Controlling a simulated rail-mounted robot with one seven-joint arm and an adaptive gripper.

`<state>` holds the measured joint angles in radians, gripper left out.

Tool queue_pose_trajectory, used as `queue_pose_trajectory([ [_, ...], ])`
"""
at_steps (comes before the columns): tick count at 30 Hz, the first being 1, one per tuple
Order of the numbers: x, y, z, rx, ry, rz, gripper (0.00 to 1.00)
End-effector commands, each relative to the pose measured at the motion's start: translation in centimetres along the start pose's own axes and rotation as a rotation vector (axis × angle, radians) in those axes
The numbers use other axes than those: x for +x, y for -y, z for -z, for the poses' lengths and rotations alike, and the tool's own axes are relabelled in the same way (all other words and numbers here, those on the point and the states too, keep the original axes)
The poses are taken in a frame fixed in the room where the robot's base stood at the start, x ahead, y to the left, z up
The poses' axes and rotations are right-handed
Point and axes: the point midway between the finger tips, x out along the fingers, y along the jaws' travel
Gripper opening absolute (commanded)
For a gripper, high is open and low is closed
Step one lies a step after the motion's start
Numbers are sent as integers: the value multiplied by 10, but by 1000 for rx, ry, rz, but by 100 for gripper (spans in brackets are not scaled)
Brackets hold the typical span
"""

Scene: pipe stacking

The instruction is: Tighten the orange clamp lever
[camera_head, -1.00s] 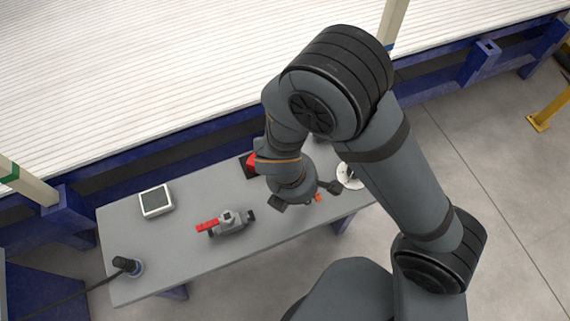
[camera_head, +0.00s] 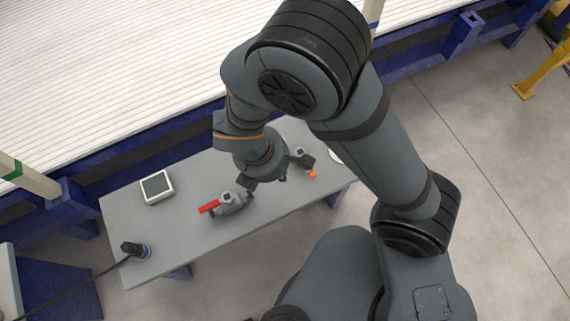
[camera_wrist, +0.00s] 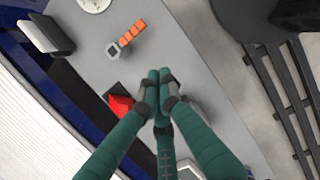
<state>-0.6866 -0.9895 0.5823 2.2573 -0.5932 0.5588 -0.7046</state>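The orange clamp lever (camera_wrist: 134,32) lies beside a small grey square-headed fitting (camera_wrist: 112,50) on the grey table, in the upper left of the wrist view. In the head view, the orange lever (camera_head: 312,174) shows as a small patch just right of my gripper (camera_head: 282,178). In the wrist view, the teal fingers of my gripper (camera_wrist: 159,78) converge with their tips together. I see nothing between them. The fingertips are apart from the orange lever, below and right of it in that view. In the head view, my wrist hides most of the fingers.
A white-framed device (camera_head: 157,186) and a dark cabled tool (camera_head: 135,250) lie to the left. A red part (camera_wrist: 121,104) on a black base is near the fingers. A white disc (camera_wrist: 93,4) lies beyond the orange lever.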

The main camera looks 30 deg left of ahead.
Motion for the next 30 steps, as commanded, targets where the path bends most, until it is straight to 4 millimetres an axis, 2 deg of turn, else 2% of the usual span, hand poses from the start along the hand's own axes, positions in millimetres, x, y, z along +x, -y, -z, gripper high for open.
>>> queue_pose_trajectory([
  [1, -12, -1, 0, 1, -2, -2, 0],
  [3, -20, -1, 0, 0, -2, -2, 0],
  [9, -30, 0, 0, 0, -1, 0, 0],
  [24, -29, 0, 0, 0, 0, 1, 0],
  [30, -12, 0, 0, 0, 2, 2, 0],
])
